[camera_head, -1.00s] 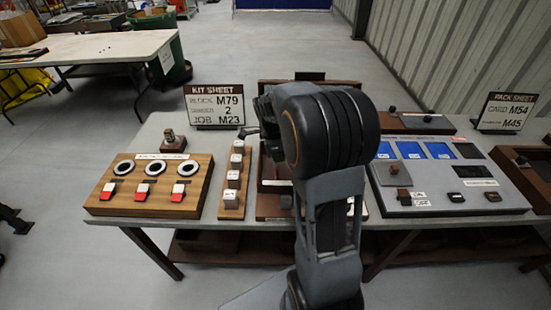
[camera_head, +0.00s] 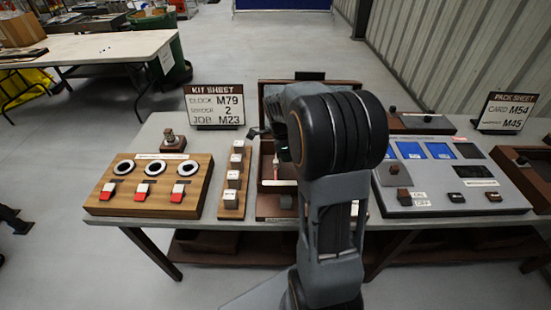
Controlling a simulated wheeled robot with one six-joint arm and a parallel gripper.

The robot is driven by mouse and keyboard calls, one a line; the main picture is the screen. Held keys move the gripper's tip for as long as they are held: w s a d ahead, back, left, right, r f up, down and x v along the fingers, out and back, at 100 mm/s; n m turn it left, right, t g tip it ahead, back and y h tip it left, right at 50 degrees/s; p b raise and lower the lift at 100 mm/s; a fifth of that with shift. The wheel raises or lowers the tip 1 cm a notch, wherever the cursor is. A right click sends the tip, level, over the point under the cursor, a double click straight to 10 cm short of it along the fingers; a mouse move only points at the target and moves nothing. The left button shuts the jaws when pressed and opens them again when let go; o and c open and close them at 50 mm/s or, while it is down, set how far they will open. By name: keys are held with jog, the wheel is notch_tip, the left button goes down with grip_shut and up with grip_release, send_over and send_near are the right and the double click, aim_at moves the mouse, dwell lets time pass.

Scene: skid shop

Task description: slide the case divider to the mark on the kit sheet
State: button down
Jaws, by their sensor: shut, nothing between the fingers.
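A brown open case (camera_head: 264,192) stands at the bench's middle, largely hidden behind my arm. A small red and white piece (camera_head: 276,167) shows inside it; I cannot tell whether it is the divider. The divider and its marks are not clearly visible. My gripper (camera_head: 256,132) is shut and empty, just above the case's left side. Only a dark part of it shows past my arm.
Left of the case are a narrow wooden strip with white blocks (camera_head: 233,180) and a wooden panel with red-and-white switches (camera_head: 196,200). A knob on a base (camera_head: 172,142) stands behind. At right are a grey panel (camera_head: 450,190) and the pack sheet (camera_head: 505,112).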

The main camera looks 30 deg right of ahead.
jog(key=shift+s+d, duration=0.25)
jog(key=shift+d, duration=0.15)
jog(key=shift+s+d, duration=0.1)
jog(key=shift+d, duration=0.05)
jog(key=shift+s+d, duration=0.4)
jog(key=shift+d, duration=0.3)
jog(key=shift+s+d, duration=0.35)
jog(key=shift+d, duration=0.3)
jog(key=shift+s+d, duration=0.1)
jog(key=shift+d, duration=0.05)
jog(key=shift+s+d, duration=0.4)
jog(key=shift+d, duration=0.3)
jog(key=shift+s+d, duration=0.35)
jog(key=shift+d, duration=0.35)
jog(key=shift+s+d, duration=0.1)
jog(key=shift+s+d, duration=0.4)
jog(key=shift+d, duration=0.3)
jog(key=shift+s+d, duration=0.4)
jog(key=shift+d, duration=0.3)
jog(key=shift+d, duration=0.15)
jog(key=shift+s+d, duration=0.45)
jog(key=shift+d, duration=0.25)
jog(key=shift+s+d, duration=0.4)
jog(key=shift+d, duration=0.3)
